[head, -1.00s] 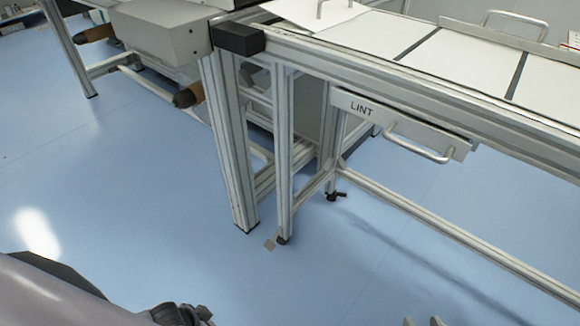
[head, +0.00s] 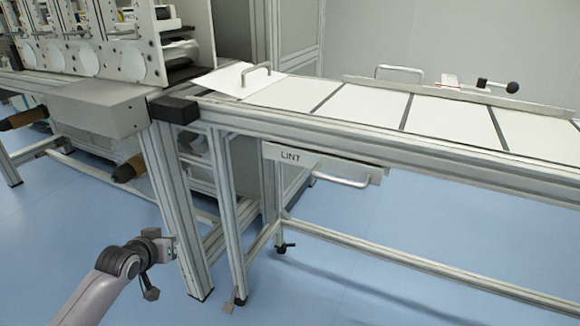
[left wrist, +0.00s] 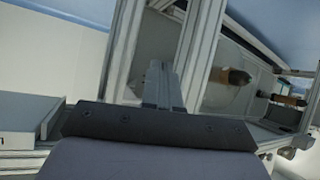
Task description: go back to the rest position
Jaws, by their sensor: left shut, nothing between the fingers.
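My left arm comes in from the lower left of the head view, bent at a dark joint. Its end (head: 165,250) is in front of the frame leg, and I cannot tell from this view whether it touches the leg. In the left wrist view the fingers of my left gripper (left wrist: 160,82) are together with nothing between them. My right gripper is not in view.
A metal frame leg (head: 176,215) stands close by my left arm. The conveyor table (head: 400,150) runs to the right, with a LINT drawer (head: 318,162) below. A grey box (head: 98,108) juts out at left. Blue floor (head: 60,225) is open in front.

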